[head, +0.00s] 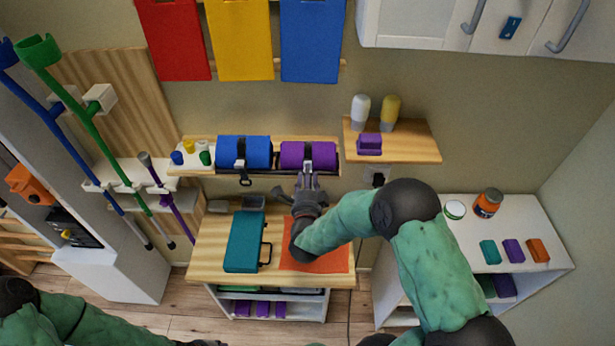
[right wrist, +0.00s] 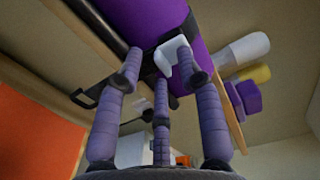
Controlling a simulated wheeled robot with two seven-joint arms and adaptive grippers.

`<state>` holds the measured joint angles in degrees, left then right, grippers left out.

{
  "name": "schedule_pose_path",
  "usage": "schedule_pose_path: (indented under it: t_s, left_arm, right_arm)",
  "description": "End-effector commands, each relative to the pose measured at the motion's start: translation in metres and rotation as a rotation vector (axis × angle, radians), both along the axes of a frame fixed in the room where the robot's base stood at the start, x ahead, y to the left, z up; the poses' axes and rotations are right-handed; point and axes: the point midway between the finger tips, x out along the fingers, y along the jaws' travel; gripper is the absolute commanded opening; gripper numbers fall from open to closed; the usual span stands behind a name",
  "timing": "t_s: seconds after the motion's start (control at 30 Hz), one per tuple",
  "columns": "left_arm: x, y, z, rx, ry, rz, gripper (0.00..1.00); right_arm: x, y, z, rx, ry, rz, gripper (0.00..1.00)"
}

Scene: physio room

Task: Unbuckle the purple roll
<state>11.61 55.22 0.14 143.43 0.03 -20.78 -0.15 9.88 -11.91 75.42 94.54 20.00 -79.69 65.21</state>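The purple roll (head: 294,156) lies on the wall shelf, right of the blue roll, with a black strap (head: 309,152) around it. In the right wrist view the purple roll (right wrist: 137,18) is above the fingers, and a whitish buckle (right wrist: 170,56) sits on its strap. My right gripper (head: 308,181) is just in front of the roll, below its strap. Its fingers (right wrist: 158,72) are spread; the right finger overlaps the buckle, the left one is apart from it. I cannot tell whether they touch it. My left arm shows at bottom left; its gripper is out of view.
The blue roll (head: 231,152) has a strap end hanging below the shelf. A small shelf (head: 415,148) with bottles and purple blocks is to the right. Below are a teal case (head: 244,242) and an orange mat (head: 334,261) on the wooden table (head: 209,250).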

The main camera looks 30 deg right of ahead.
Motion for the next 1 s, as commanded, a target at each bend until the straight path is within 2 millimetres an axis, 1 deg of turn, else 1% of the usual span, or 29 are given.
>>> schedule_pose_path:
  t_s: [0.13, 0.17, 0.2, 0.27, 0.5, 0.67, 0.87, 1.0]
  left_arm:
    - [0.0, 0.0, 0.0, 0.0, 0.0, 0.0, 0.37]
    - [0.0, 0.0, 0.0, 0.0, 0.0, 0.0, 0.37]
    - [0.0, 0.0, 0.0, 0.0, 0.0, 0.0, 0.37]
    - [0.0, 0.0, 0.0, 0.0, 0.0, 0.0, 0.37]
    - [0.0, 0.0, 0.0, 0.0, 0.0, 0.0, 0.37]
    - [0.0, 0.0, 0.005, 0.0, 0.0, 0.0, 0.37]
    - [0.0, 0.0, 0.022, 0.0, 0.0, 0.0, 0.37]
    - [0.0, 0.0, 0.042, 0.0, 0.0, 0.0, 0.37]
  right_arm:
    - [0.0, 0.0, 0.0, 0.0, 0.0, 0.0, 0.37]
    - [0.0, 0.0, 0.0, 0.0, 0.0, 0.0, 0.29]
    - [0.0, 0.0, 0.0, 0.0, 0.0, 0.0, 0.17]
    - [0.0, 0.0, 0.0, 0.0, 0.0, 0.0, 0.01]
    - [0.0, 0.0, 0.0, 0.001, 0.002, 0.0, 0.0]
    - [-0.001, 0.0, 0.002, 0.014, 0.022, -0.001, 0.0]
    - [-0.003, 0.002, 0.009, 0.06, 0.097, 0.0, 0.0]
    - [-0.005, 0.003, 0.015, 0.115, 0.186, 0.001, 0.0]
